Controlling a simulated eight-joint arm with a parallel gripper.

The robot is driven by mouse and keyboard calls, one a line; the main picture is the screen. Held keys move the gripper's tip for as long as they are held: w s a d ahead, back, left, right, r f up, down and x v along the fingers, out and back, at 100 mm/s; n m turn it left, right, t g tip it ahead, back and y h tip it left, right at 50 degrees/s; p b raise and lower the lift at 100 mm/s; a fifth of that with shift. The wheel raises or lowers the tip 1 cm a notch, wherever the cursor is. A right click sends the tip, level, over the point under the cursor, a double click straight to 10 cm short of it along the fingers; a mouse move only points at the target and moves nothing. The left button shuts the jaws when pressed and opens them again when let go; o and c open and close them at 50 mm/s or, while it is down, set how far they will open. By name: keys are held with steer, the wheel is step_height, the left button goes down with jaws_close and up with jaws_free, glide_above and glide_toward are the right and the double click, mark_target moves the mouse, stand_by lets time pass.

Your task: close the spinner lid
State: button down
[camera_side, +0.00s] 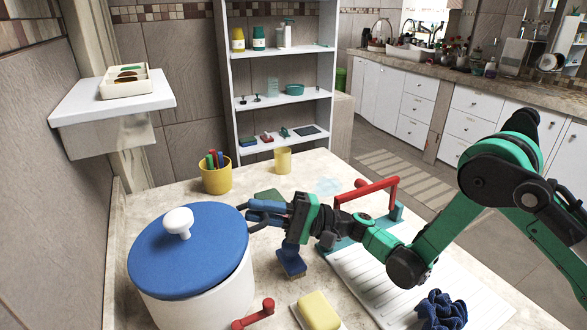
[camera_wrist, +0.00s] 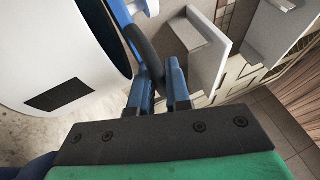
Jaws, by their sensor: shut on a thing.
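The spinner is a white round pot (camera_side: 205,303) with a blue lid (camera_side: 185,255) that has a white knob (camera_side: 178,222) in its middle. In the wrist view, the pot (camera_wrist: 40,45) fills the left, with the lid's thin blue edge (camera_wrist: 123,22) beside a dark band; I cannot tell whether that band is an open gap. My gripper (camera_side: 258,213) is at the lid's right edge. In the wrist view, my gripper (camera_wrist: 157,92) is shut on a dark handle (camera_wrist: 146,52) at that edge. The handle's far end is hidden.
A blue brush (camera_side: 291,262) stands below my gripper. A yellow sponge (camera_side: 319,311) and a red handle (camera_side: 256,314) lie in front. A white drainboard (camera_side: 385,280) with a dark blue cloth (camera_side: 440,311) is at right. A yellow pen cup (camera_side: 216,180) and a yellow tumbler (camera_side: 283,161) stand behind.

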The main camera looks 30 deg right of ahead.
steer(key=c, duration=1.1)
jaws_free()
steer(key=shift+a, duration=0.1)
step_height(320, 180, up, 20)
steer(key=shift+r, duration=0.1)
steer(key=s+d+f+n+h, duration=0.2)
steer(key=s+d+f+h, duration=0.2)
steer(key=d+f+h, duration=0.1)
steer(key=s+d+f+n+h, duration=0.2)
steer(key=s+d+f+h, duration=0.3)
steer(key=d+f+h, duration=0.1)
steer(key=s+d+f+n+g+h, duration=0.1)
steer(key=s+d+f+n+h, duration=0.1)
steer(key=s+d+f+h, duration=0.3)
steer(key=shift+s+d+f+h, duration=0.1)
steer(key=shift+d+f+h, duration=0.25)
steer(key=shift+d+h, duration=0.45)
steer(key=shift+s+d+f+h, duration=0.1)
steer(key=shift+d+f+h, duration=0.25)
steer(key=shift+d+h, duration=0.4)
